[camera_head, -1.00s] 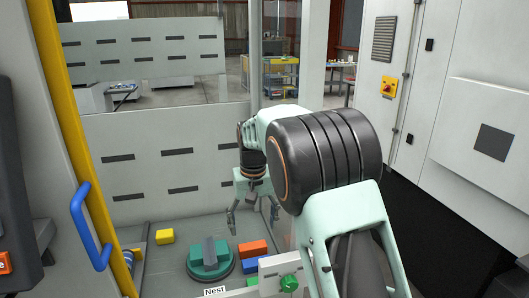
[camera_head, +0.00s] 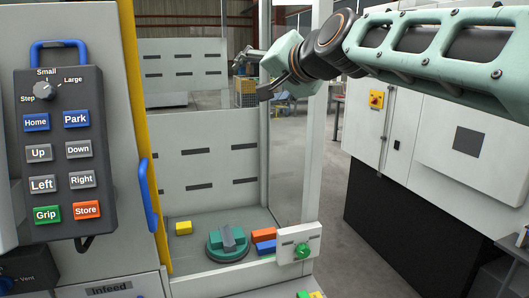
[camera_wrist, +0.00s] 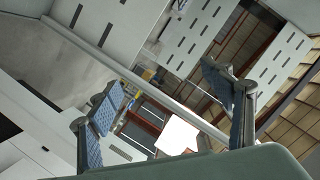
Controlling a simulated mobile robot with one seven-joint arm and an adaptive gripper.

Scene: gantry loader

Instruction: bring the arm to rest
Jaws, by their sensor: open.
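My arm reaches in from the upper right of the head view, raised and bent at a dark joint. My gripper (camera_head: 268,90) is at its left end, high above the cell floor and apart from the blocks; the arm's end partly hides it there. In the wrist view my gripper (camera_wrist: 168,112) shows two spread fingers with blue ribbed pads and nothing between them. The wrist view is tilted and looks across panels and the hall, not down at the blocks.
A control box (camera_head: 61,150) with labelled buttons hangs at the left beside a yellow post (camera_head: 134,120). Below are a green round fixture (camera_head: 229,244), a yellow block (camera_head: 183,228), an orange block (camera_head: 264,235) and a blue block (camera_head: 266,247). A white machine (camera_head: 440,145) stands at right.

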